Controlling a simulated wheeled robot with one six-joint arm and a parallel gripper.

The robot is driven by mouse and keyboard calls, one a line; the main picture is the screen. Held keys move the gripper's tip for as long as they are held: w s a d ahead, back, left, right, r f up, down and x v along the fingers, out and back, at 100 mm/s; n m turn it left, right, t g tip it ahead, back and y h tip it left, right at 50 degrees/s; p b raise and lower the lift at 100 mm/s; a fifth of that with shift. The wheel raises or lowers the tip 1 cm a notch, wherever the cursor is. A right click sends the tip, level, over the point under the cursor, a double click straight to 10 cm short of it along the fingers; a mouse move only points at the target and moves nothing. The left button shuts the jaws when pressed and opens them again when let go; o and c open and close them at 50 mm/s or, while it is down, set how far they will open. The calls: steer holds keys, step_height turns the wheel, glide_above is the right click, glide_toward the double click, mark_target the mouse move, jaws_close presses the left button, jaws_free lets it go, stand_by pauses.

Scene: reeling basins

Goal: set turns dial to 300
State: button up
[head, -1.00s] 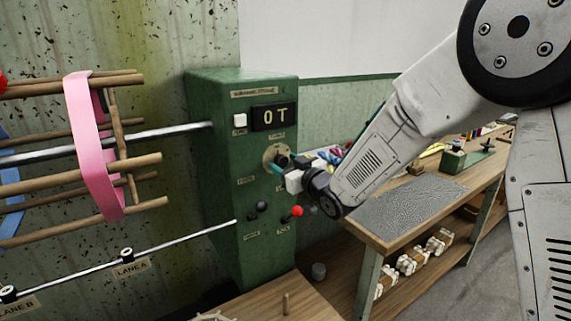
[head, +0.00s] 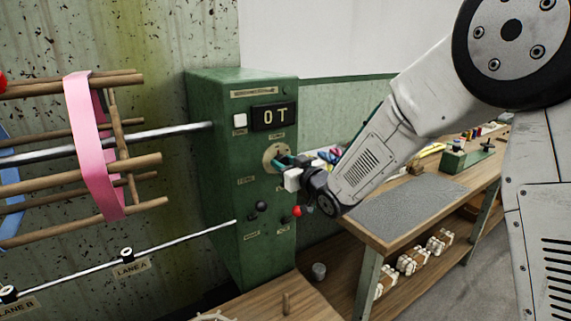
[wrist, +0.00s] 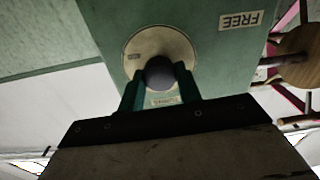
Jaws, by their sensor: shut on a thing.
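The turns dial is a pale round plate (head: 270,153) with a dark knob on the front of a green cabinet (head: 215,150). In the wrist view the dark knob (wrist: 160,71) stands in the middle of the pale plate (wrist: 140,45). My gripper (wrist: 159,78) has its teal fingers on both sides of the knob and is shut on it. In the head view my gripper (head: 283,162) covers most of the knob. The display (head: 274,117) above the dial reads "0T". The dial's own marks are too small to read.
A black knob (head: 261,206) and a red knob (head: 297,211) are below the dial. A wooden reel with a pink band (head: 92,150) is at left. A workbench (head: 400,240) stands at right.

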steer(key=m, duration=0.6)
steer(key=shift+f, duration=0.1)
steer(key=m, duration=0.4)
steer(key=shift+m, duration=0.4)
stand_by(0.3)
steer(key=o, duration=1)
steer(key=v, duration=0.7)
steer(key=shift+s+d, duration=0.25)
steer(key=shift+s, duration=0.05)
